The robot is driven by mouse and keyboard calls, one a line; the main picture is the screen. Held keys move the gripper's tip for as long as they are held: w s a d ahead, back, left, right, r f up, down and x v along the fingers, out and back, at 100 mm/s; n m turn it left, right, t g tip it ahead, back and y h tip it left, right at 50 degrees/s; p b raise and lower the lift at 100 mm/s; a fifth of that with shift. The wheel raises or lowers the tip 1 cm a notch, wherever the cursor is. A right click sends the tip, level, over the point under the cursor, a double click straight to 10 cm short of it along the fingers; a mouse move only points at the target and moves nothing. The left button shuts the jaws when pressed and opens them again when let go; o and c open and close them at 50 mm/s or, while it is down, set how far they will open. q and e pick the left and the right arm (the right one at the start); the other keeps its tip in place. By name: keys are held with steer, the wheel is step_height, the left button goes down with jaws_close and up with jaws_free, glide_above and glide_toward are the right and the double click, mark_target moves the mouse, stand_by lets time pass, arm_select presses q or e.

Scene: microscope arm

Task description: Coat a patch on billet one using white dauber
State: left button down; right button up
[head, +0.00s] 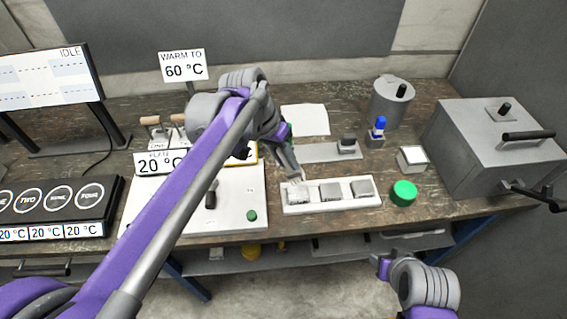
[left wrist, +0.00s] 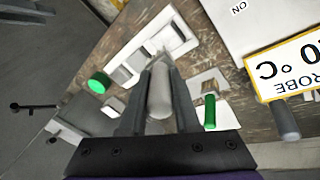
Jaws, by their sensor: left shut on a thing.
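My left gripper (head: 288,165) is shut on a pale grey-white cylindrical handle, which I take for the white dauber (left wrist: 160,92). In the left wrist view the handle lies between the two fingers (left wrist: 158,100). In the head view its lower end is over the leftmost billet (head: 299,196); whether it touches is unclear. A white tray (head: 333,206) holds three grey blocks in a row, the others being the middle billet (head: 330,191) and the right billet (head: 363,188). I cannot read which is billet one. My right gripper (head: 384,266) is at the lower right, away from the table objects; its jaws are unclear.
A blue-topped dauber (head: 380,125) stands behind the tray. A green round piece (head: 404,193) and a small white-topped block (head: 412,158) are to its right. A white panel (head: 235,202) lies left.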

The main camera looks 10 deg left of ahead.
arm_select(q)
steer(key=shift+r+p, duration=0.6)
steer(key=shift+r, duration=0.9)
arm_select(e)
steer(key=shift+a+r, duration=0.15)
steer(key=shift+r, duration=0.4)
steer(key=shift+a+r, duration=0.15)
steer(key=shift+r, duration=0.35)
arm_select(q)
steer(key=shift+f, duration=0.1)
